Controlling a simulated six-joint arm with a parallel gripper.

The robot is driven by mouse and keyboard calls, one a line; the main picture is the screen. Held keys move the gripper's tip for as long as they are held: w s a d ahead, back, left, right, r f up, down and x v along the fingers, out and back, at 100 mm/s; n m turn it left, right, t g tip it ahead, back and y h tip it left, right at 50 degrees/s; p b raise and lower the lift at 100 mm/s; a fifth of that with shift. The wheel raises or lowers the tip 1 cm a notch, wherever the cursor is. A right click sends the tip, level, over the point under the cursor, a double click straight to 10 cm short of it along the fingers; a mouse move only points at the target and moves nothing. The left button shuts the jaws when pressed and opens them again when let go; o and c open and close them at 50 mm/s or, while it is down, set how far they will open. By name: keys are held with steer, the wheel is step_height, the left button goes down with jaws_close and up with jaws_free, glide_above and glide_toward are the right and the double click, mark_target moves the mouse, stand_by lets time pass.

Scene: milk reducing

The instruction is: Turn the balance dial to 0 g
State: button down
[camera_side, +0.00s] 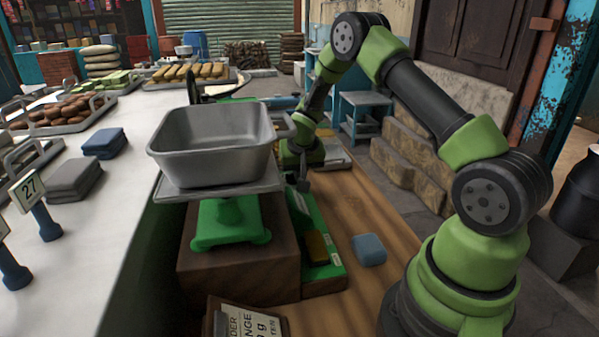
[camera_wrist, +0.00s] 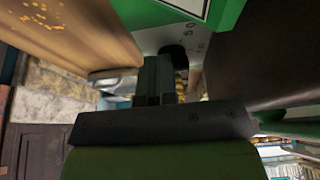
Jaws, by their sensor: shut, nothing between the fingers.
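The green balance (camera_side: 230,222) stands on a dark wooden block and carries a grey metal pan (camera_side: 210,145) on its plate. In the wrist view, a pale dial plate (camera_wrist: 150,36) with dark printed figures lies beyond my fingertips, with a dark rounded part (camera_wrist: 180,56) that looks like the knob. My gripper (camera_wrist: 159,62) is shut and empty, its fingertips close beside this dark part; I cannot tell whether they touch. In the side view my gripper (camera_side: 303,184) points down behind the pan's right side. The dial's setting cannot be read.
A white counter with trays of food and folded cloths (camera_side: 74,178) stands at left.

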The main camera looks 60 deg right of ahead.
steer(key=shift+s+d+n+t+y, duration=0.15)
steer(key=shift+d+n+y, duration=0.2)
steer(key=shift+n, duration=0.7)
steer(key=shift+w+d+n+t+y, duration=0.15)
steer(key=shift+n+y, duration=0.25)
steer(key=shift+n, duration=0.7)
steer(key=shift+s+d+n+t+y, duration=0.1)
steer(key=shift+d+n+t+y, duration=0.2)
steer(key=shift+n, duration=0.75)
steer(key=shift+w+d+n+y, duration=0.1)
steer(key=shift+d+n+y, duration=0.15)
steer(key=shift+n, duration=0.5)
steer(key=shift+w+d+n+y, duration=0.1)
steer(key=shift+n+y, duration=0.2)
steer(key=shift+n, duration=0.4)
steer(key=shift+d+n+y, duration=0.2)
steer(key=shift+n+y, duration=0.1)
steer(key=shift+n, duration=0.45)
stand_by(0.5)
steer(key=shift+w+d, duration=0.1)
stand_by(2.0)
